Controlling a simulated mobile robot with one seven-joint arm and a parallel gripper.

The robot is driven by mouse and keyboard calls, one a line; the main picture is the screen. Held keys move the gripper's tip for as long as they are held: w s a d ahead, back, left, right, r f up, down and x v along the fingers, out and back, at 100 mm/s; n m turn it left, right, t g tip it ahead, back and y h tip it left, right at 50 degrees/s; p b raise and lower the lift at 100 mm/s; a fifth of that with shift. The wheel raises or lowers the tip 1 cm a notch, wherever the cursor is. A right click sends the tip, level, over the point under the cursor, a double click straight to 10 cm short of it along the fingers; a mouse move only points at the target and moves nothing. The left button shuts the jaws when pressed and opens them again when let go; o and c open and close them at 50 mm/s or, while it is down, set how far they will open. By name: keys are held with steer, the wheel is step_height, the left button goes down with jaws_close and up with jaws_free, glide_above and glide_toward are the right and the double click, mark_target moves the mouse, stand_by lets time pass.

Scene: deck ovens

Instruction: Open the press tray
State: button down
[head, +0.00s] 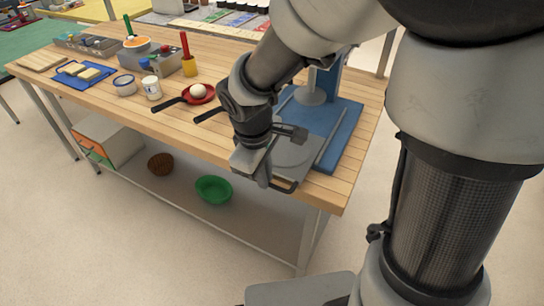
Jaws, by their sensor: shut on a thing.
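The press (346,118) stands at the right end of the wooden table, with a blue base, a blue column and a round grey plate above the base. Its grey press tray (293,157) is at the front of the base, near the table edge. A dark bar handle (287,188) sticks out at the tray's front. My gripper (262,180) points down at the left part of this handle and is shut on it. The gripper body hides the left side of the tray and the exact contact.
A red pan (198,95) holding a white round item, a white jar (152,88) and metal bins lie left on the table (110,100). A green bowl (214,190) and brown basket (161,164) sit on the lower shelf. The floor in front is clear.

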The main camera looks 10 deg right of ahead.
steer(key=shift+s+a, duration=0.2)
steer(key=shift+s, duration=0.1)
steer(key=c, duration=2.1)
jaws_free()
steer(key=shift+r, duration=0.15)
steer(key=s+r+p, duration=0.1)
steer(key=r, duration=0.4)
steer(key=a+r+p, duration=0.1)
steer(key=r, duration=0.5)
steer(key=s+a+r+p, duration=0.1)
steer(key=r+p, duration=0.1)
steer(key=r, duration=0.4)
steer(key=shift+s, duration=0.3)
steer(key=shift+d, duration=0.1)
